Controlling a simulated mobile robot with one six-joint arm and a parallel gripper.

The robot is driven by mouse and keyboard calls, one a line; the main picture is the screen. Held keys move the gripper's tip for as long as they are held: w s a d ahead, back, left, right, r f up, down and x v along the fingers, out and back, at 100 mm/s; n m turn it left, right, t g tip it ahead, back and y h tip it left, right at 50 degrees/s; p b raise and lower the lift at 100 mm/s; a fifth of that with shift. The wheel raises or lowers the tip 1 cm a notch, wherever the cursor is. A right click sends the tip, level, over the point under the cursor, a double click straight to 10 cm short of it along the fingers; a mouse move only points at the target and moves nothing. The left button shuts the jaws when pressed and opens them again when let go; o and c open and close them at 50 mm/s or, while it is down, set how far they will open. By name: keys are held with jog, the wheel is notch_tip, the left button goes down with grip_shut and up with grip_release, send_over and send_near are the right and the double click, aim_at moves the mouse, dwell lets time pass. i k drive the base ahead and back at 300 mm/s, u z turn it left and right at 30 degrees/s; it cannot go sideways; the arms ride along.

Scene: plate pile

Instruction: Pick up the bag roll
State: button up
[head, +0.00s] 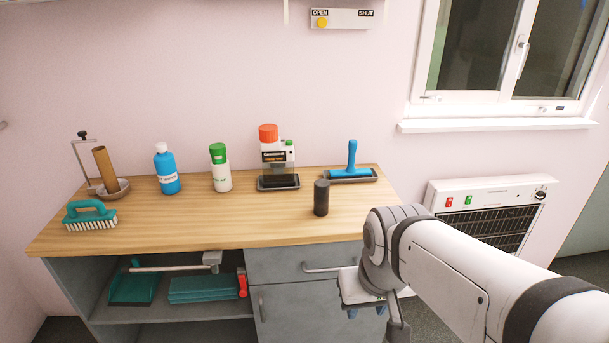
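The bag roll appears to be the small black cylinder (321,198) standing upright near the front right of the wooden worktop (225,230). My gripper (366,311) is below the worktop level in the picture, in front of the cabinet's right side, to the lower right of the black cylinder and apart from it. Its two blue fingertips show spaced apart, with nothing seen between them. Part of the gripper is hidden by my arm.
Behind the cylinder stand a red-capped bottle on a dark tray (278,183) and a blue-handled tool (352,160). Further left are a green-capped bottle (220,170), a blue bottle (166,170), a brown tube (104,168) and a teal brush (90,216). The front middle worktop is clear.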

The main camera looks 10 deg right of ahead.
aim_at(321, 187)
jog(key=u, duration=0.05)
jog(key=i, duration=1)
jog(key=z, duration=0.05)
